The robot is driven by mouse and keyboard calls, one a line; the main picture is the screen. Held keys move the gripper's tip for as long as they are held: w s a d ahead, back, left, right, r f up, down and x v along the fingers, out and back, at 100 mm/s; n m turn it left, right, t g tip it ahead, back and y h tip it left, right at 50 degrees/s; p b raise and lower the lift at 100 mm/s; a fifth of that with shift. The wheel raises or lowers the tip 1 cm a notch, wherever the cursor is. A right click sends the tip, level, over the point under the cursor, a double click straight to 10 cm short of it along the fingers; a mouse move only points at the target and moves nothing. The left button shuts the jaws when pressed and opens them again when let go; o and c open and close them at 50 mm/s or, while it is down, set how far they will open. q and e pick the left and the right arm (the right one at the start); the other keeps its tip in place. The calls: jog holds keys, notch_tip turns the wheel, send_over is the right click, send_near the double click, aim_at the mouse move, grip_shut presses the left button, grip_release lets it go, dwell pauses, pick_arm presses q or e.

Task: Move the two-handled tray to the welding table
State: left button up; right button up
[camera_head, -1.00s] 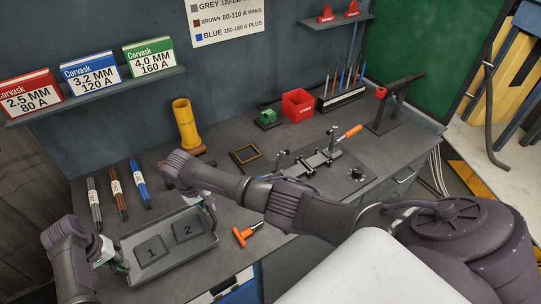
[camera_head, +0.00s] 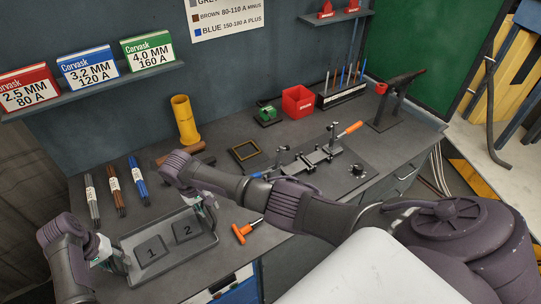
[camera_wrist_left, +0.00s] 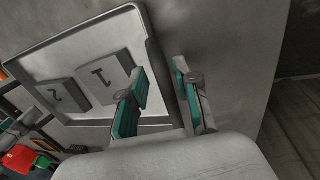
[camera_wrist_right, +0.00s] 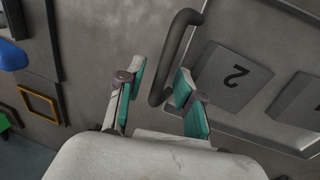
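The two-handled tray (camera_head: 207,246) is grey and shallow, and lies on the grey worktop at the front left. It holds two square plates marked 1 (camera_head: 151,248) and 2 (camera_head: 187,231). My left gripper (camera_head: 113,259) is at the tray's left end. My right gripper (camera_head: 207,203) is at the right end. In the right wrist view its fingers (camera_wrist_right: 158,92) are apart, with the right handle (camera_wrist_right: 172,58) reaching in between them.
An orange-handled tool (camera_head: 240,232) lies just right of the tray. Bundles of rods (camera_head: 116,191) lie behind it. A yellow cylinder (camera_head: 184,120), a red box (camera_head: 298,103) and a clamping fixture (camera_head: 305,160) stand further back on the worktop.

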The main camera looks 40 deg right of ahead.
jog(key=shift+r, duration=0.1)
pick_arm(q)
notch_tip(320, 180, up, 11)
jog(key=a, duration=0.2)
pick_arm(e)
notch_tip(320, 180, up, 12)
jog(key=a, duration=0.2)
jog(key=shift+a+f, duration=0.15)
jog(key=shift+f, duration=0.05)
pick_arm(q)
jog(key=shift+f, duration=0.15)
pick_arm(e)
jog(key=shift+w, duration=0.1)
